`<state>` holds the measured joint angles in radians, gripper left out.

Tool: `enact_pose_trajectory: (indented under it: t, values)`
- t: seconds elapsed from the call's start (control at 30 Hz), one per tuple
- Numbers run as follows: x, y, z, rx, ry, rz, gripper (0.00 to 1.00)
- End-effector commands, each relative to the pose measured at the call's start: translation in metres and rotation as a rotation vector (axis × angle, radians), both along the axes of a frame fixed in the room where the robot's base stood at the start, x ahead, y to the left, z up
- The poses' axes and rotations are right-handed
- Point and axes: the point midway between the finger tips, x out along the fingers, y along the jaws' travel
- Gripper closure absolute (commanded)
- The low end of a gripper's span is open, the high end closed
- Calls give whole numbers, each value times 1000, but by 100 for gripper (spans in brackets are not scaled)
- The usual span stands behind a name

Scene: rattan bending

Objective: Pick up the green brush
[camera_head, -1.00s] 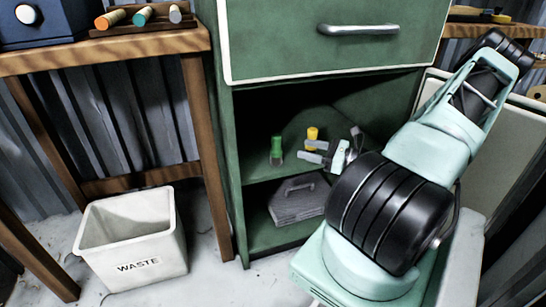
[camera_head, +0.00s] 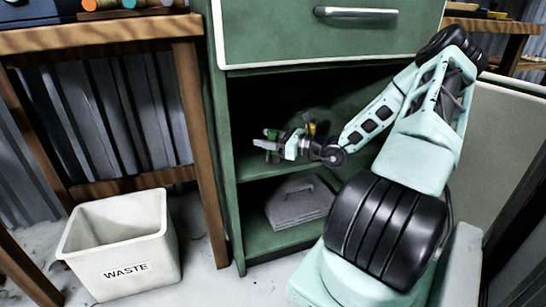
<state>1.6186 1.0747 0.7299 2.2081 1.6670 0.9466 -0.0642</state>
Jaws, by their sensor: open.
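The green brush (camera_head: 270,134) stands on the upper shelf inside the open green cabinet. Its green top shows, and my gripper hides most of the rest. My gripper (camera_head: 265,145) reaches in from the right, with its fingers level at the brush. The jaws are open and overlap the brush in the view. I cannot tell whether they touch it or how far it sits between them.
A yellow-topped item (camera_head: 310,128) stands just behind my wrist on the same shelf. A grey metal block with a handle (camera_head: 299,203) lies on the shelf below. The cabinet's side wall (camera_head: 231,170) is close to the left. A waste bin (camera_head: 120,245) stands on the floor.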

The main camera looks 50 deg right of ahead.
Motion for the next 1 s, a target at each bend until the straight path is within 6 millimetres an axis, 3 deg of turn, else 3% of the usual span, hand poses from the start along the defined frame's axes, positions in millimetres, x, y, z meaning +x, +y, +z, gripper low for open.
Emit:
enact_pose_trajectory:
  t: [0.23, 0.4, 0.77, 1.0]
  values:
    - [2, 0, 1, 0, 1, -1, 46]
    - [1, 0, 1, 0, 0, -1, 93]
    - [1, 0, 3, 0, 0, -1, 95]
    - [1, 0, 21, 0, 0, -1, 95]
